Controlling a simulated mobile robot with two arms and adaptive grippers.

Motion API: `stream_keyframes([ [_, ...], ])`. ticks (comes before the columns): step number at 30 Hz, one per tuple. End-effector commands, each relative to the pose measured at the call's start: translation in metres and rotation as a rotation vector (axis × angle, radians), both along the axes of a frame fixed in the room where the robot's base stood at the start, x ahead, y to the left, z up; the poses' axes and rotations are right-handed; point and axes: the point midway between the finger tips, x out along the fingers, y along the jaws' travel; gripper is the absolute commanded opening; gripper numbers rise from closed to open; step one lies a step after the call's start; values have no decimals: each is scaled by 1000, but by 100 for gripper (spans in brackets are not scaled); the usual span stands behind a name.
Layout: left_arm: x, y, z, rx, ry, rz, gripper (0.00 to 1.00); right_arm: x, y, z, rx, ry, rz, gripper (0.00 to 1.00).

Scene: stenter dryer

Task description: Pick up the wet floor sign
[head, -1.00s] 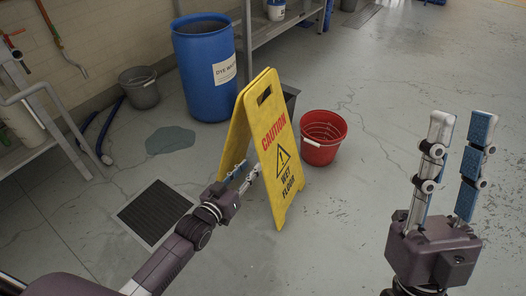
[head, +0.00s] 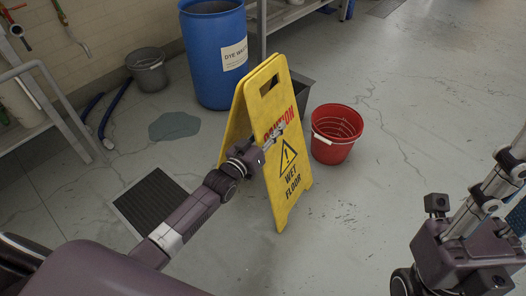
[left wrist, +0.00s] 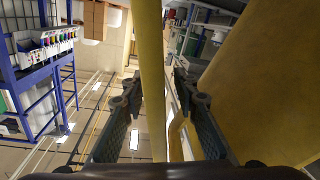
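The yellow wet floor sign (head: 285,190) stands open as an A-frame on the floor in the middle of the head view. My left gripper (head: 272,139) is at the side of its front panel, about mid-height, with one finger showing in front of it. In the left wrist view, the panel's edge (left wrist: 151,60) runs between the two open fingers (left wrist: 158,100), with gaps visible on both sides. The other panel (left wrist: 262,85) fills the right of that view. My right gripper (head: 502,190) is at the right edge, fingers apart and empty, partly cut off.
A blue drum (head: 214,60), a grey bucket (head: 148,72), a puddle (head: 174,126) and a floor grate (head: 150,200) lie around. Floor at right is open.

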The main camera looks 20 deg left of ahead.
Motion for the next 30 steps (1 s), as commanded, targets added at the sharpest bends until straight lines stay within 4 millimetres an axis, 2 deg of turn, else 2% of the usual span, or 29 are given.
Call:
stream_keyframes([
  [4, 14, -4, 0, 0, -1, -1, 28, 1, 1, 2, -1, -23, -2, 28],
  [11, 15, -4, 1, 0, 0, 0, 28, 1, 1, 4, -2, -23, -1, 28],
  [19, 15, -4, 1, 0, -1, 0, 0, 1, 1, 4, -2, -23, -1, 28],
  [30, 15, -4, 1, 0, -1, 0, 0, 1, 1, 4, -2, -23, -1, 28],
])
